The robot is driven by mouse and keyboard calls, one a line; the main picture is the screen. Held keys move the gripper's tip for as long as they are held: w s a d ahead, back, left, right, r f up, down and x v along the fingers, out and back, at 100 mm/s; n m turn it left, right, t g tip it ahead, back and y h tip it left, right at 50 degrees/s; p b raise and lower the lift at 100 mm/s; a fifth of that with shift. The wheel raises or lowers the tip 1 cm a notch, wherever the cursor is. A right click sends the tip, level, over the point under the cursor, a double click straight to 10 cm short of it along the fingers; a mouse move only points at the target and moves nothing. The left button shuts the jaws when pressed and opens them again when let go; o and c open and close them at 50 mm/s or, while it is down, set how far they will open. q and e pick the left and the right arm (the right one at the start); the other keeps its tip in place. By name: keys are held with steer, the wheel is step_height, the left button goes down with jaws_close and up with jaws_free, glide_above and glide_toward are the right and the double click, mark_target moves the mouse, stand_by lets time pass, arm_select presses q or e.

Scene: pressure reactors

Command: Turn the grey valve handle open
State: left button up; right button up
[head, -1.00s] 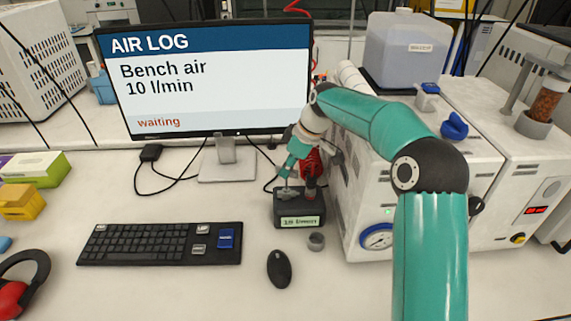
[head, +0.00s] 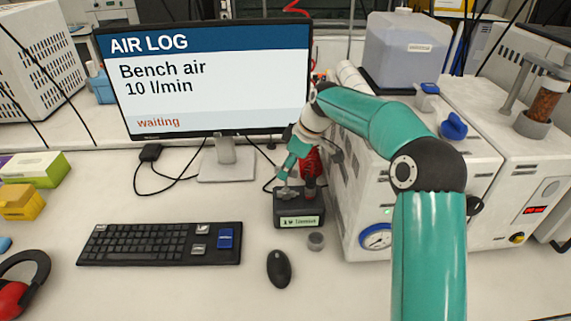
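A black block (head: 299,210) with a pale green label stands on the bench in front of the monitor. A small grey part (head: 287,190), perhaps the valve handle, shows on its top left. The forearm partly covers the area. My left gripper is not in view.
The monitor (head: 215,85) reads "Bench air 10 l/min" and "waiting". White machines (head: 350,190) stand close at the right of the block.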

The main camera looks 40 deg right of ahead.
step_height(320, 180, up, 10)
stand_by(0.6)
steer(key=shift+f, duration=0.1)
